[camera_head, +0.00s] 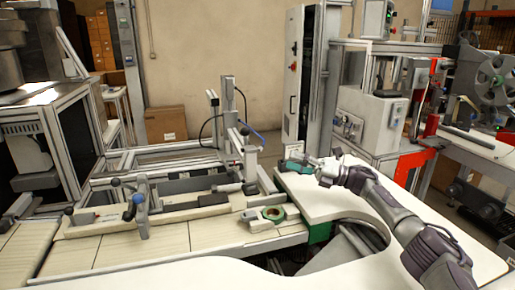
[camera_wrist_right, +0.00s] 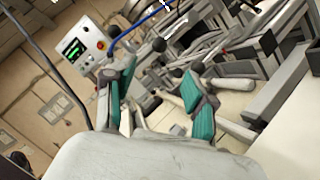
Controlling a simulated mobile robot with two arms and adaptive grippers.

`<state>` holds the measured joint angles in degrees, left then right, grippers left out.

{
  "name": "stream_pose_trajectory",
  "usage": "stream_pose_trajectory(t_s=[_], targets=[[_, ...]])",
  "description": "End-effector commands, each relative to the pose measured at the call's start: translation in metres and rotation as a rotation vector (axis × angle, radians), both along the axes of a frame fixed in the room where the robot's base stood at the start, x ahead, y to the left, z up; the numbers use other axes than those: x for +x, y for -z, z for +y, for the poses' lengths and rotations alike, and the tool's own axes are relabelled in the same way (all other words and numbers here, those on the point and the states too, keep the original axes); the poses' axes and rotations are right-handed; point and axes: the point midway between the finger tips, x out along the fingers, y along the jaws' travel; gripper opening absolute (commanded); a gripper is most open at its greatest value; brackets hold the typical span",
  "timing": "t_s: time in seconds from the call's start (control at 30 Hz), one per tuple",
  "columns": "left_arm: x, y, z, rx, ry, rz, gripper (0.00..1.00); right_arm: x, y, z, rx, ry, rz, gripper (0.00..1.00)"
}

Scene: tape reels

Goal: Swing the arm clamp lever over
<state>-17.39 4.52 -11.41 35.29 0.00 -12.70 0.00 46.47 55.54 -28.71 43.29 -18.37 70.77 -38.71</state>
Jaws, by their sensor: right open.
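A clamp fixture with black-knobbed levers stands on the left of the conveyor in the head view; one lever with a black knob (camera_head: 115,182) rises there beside a grey clamp body (camera_head: 141,205). I cannot tell for sure which lever is the arm clamp lever. My right gripper (camera_head: 292,165) is over the white table, well to the right of that fixture and apart from it. In the right wrist view its teal-padded fingers (camera_wrist_right: 160,98) are spread with nothing held between them. A black knob (camera_wrist_right: 158,45) shows beyond the fingers. My left gripper is not in view.
A control box with a screen (camera_wrist_right: 82,46) shows in the wrist view. The white table (camera_head: 315,200) is mostly clear.

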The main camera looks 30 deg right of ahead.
Motion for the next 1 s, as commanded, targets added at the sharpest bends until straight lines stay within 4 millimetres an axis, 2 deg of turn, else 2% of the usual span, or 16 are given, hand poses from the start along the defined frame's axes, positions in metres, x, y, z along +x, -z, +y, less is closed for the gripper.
stream_pose_trajectory(t_s=[0.03,0.3,0.5,0.7,0.97,1.0], targets=[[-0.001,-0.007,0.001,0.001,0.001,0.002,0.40,0.008,-0.008,0.009,0.004,-0.003,-0.004,0.55],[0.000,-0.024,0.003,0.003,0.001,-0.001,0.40,0.048,-0.020,0.049,0.004,-0.001,-0.003,0.55],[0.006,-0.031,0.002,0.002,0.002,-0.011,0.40,0.069,-0.025,0.070,0.003,0.000,-0.001,0.55],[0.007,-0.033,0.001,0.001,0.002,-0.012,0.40,0.077,-0.026,0.078,0.002,0.002,-0.001,0.55],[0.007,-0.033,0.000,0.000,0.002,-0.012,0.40,0.078,-0.025,0.078,0.002,0.002,-0.001,0.55],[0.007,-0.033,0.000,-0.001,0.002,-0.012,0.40,0.078,-0.025,0.078,0.002,0.002,-0.001,0.50]])
